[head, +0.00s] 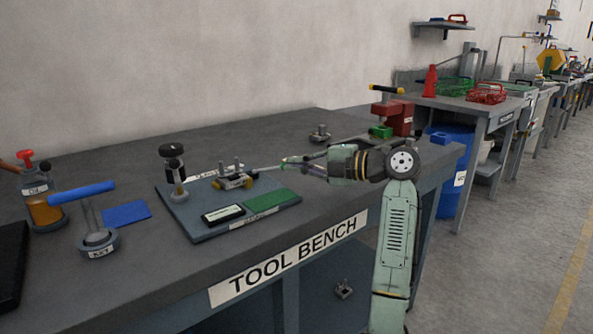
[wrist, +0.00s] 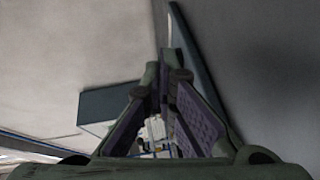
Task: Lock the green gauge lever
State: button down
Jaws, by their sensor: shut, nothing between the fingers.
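A grey base plate (head: 205,230) lies on the tool bench. A small yellow and grey fixture (head: 235,181) with upright pins stands on it. A flat green pad (head: 272,201) and a white label block (head: 222,214) lie in front of the fixture. I cannot clearly make out a green lever. My gripper (head: 257,171) reaches in from the right, its tip close to the fixture's right side; I cannot tell whether they touch. In the wrist view my gripper (wrist: 163,76) is shut and empty, and small white and yellow parts (wrist: 157,135) show between the finger bases, too small to identify.
A black-knobbed post (head: 173,160) stands at the plate's back left. A blue-handled tool (head: 82,193), a blue mat (head: 126,214) and an amber jar (head: 42,205) are farther left. A red block (head: 398,117) stands at the right end. The bench behind the plate is mostly clear.

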jog(key=shift+w, duration=0.45)
dwell(1.1)
